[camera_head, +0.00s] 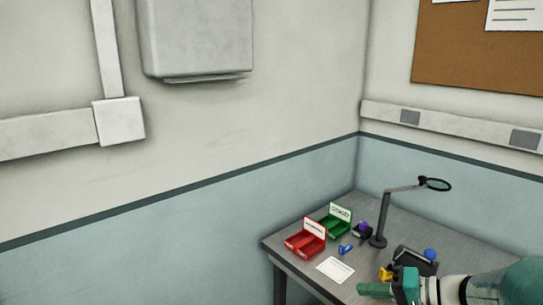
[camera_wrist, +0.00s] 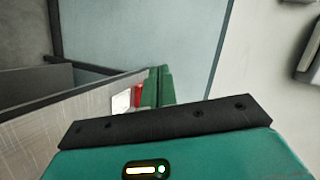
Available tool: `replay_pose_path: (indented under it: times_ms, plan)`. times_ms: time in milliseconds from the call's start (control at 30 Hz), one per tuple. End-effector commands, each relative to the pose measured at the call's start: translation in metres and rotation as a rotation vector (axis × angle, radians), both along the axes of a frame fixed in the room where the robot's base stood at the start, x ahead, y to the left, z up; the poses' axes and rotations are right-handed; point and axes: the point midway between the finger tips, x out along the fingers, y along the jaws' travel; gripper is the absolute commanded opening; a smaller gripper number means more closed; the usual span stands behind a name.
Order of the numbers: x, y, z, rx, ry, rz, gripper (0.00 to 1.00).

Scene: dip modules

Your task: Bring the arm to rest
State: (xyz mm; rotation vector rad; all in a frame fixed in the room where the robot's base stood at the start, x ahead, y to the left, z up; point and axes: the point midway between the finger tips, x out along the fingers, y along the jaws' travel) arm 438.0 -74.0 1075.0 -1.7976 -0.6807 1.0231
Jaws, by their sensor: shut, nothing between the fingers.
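My gripper (camera_head: 364,289) is at the lower right of the head view, level above the front part of the desk. Its green fingers are shut with nothing between them. In the wrist view the closed fingers (camera_wrist: 158,88) show beyond the teal gripper housing and its black bar. My arm reaches in from the right edge of the head view and hides part of the desk.
The grey desk (camera_head: 295,275) stands in the corner. It holds a red bin (camera_head: 305,245), a green bin (camera_head: 335,228), a white sheet (camera_head: 335,270), a blue item (camera_head: 345,249), a magnifier lamp (camera_head: 383,218), a dark holder (camera_head: 415,260) and a yellow item (camera_head: 386,273).

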Motion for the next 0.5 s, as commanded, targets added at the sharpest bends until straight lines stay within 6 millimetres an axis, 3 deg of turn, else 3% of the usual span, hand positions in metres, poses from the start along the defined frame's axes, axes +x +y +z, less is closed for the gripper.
replay_pose_path:
  times_ms: [33,100,200,333,500]
  plan:
    - [-0.013,0.022,0.004,-0.063,0.042,0.054,0.00]
    - [-0.032,0.045,0.003,-0.157,0.112,0.113,0.00]
    - [-0.060,0.069,0.002,-0.308,0.189,0.170,0.00]
    - [-0.093,0.085,0.000,-0.521,0.245,0.199,0.00]
    - [-0.126,0.088,0.006,-0.800,0.230,0.168,0.00]
